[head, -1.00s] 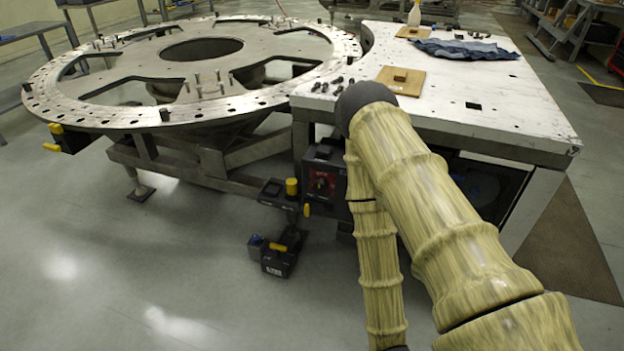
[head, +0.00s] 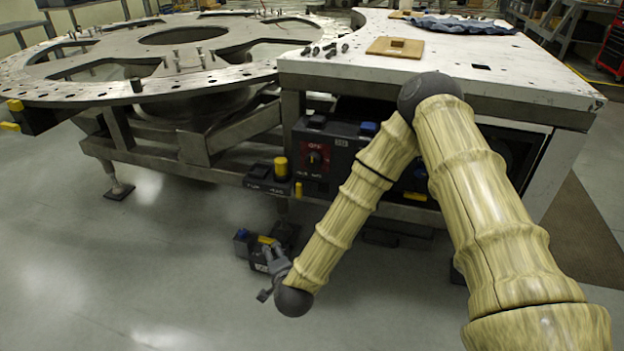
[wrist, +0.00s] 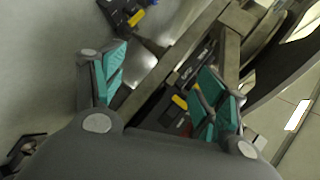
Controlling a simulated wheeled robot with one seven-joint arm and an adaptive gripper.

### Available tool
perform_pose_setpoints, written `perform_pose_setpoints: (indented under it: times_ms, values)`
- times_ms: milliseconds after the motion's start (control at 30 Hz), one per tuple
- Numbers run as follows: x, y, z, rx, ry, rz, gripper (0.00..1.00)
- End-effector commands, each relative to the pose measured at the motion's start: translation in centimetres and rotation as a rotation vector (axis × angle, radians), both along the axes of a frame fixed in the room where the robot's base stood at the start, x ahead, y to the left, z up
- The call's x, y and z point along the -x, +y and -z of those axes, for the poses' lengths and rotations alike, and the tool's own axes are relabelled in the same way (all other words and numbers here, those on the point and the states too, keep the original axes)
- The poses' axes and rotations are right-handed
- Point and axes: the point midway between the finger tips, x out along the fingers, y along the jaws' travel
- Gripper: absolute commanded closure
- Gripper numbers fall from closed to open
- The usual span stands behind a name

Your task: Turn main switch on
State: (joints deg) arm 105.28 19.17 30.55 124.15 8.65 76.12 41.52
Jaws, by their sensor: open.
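The main switch (head: 314,158) is a dark rotary knob on a red plate, on the front of a dark control box (head: 340,140) under the white table. Its lettering is too small to read for certain. My gripper (head: 268,268) hangs below and left of the switch, apart from it, low over the floor. In the wrist view my gripper (wrist: 165,75) has its teal-padded fingers spread wide with nothing between them. A bit of red panel (wrist: 184,126) shows beside the right finger; the knob itself is hard to make out there.
A small box with a yellow button (head: 280,168) juts out left of the switch. A pedal unit (head: 243,243) sits on the floor behind my gripper. The white table top (head: 450,68) overhangs the control box. The floor at the left front is clear.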

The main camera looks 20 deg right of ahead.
Motion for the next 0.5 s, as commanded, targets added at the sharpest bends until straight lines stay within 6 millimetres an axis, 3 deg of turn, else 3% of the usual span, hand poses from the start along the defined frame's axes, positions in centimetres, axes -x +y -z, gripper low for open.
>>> perform_pose_setpoints:
  times_ms: [33,200,500]
  values:
    - [-1.9,-0.2,0.4,-0.051,-0.050,0.060,0.27]
    - [-7.4,-1.6,-2.8,-0.238,-0.224,0.267,0.27]
    - [-14.0,-6.9,-9.2,-0.572,-0.535,0.608,0.27]
